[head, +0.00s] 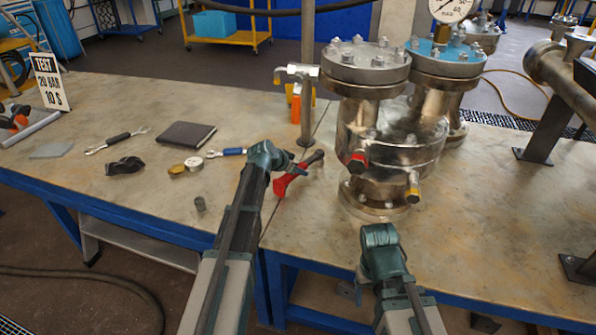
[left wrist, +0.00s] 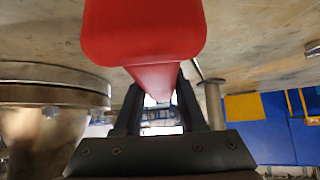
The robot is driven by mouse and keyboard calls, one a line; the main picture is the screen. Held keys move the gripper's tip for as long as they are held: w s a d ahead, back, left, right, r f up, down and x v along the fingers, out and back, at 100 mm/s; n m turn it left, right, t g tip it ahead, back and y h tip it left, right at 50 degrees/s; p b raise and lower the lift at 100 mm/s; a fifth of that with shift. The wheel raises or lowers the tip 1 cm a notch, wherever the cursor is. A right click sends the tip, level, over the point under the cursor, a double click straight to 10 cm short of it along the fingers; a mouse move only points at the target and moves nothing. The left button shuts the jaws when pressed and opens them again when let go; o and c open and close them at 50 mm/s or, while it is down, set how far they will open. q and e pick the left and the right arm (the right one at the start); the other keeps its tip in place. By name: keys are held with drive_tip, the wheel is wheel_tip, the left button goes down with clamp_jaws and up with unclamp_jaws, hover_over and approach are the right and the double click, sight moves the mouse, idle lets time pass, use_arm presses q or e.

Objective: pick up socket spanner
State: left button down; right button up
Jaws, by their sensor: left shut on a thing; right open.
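The socket spanner appears to be the red tool (head: 285,185) with a dark end, near the table seam, left of the metal vessel. My left gripper (head: 288,162) is at it and shut on it. In the left wrist view the red part (left wrist: 145,35) fills the top middle and runs back between the fingers (left wrist: 158,105). I cannot tell whether the tool is clear of the table. My right gripper (head: 380,240) is open, in front of the vessel's base; its fingertips are largely hidden.
The flanged vessel (head: 385,140) stands close on the right, and an upright post (head: 307,90) stands behind the tool. The left front table is mostly bare.

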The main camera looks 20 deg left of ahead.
sight(303, 163)
use_arm(q)
wheel_tip(303, 163, up, 2)
drive_tip(key=shift+p, duration=0.75)
drive_tip(key=shift+r+p, duration=0.95)
drive_tip(key=s+a, duration=0.3)
drive_tip(key=s, duration=0.1)
drive_tip(key=s+a, duration=0.3)
drive_tip(key=s, duration=0.1)
drive_tip(key=s+a, duration=0.3)
drive_tip(key=s, duration=0.1)
drive_tip(key=shift+s+a+r+p, duration=0.3)
drive_tip(key=shift+s+r+p, duration=0.05)
drive_tip(key=shift+s+r, duration=0.05)
drive_tip(key=w+d+r+p, duration=0.2)
drive_tip(key=d, duration=0.1)
drive_tip(key=w+d+r+p, duration=0.1)
drive_tip(key=d, duration=0.1)
drive_tip(key=shift+w+d, duration=0.2)
drive_tip(key=shift+f, duration=0.2)
use_arm(e)
wheel_tip(303, 163, up, 7)
drive_tip(key=w, duration=0.1)
drive_tip(key=shift+w+d, duration=0.25)
drive_tip(key=shift+d, duration=0.05)
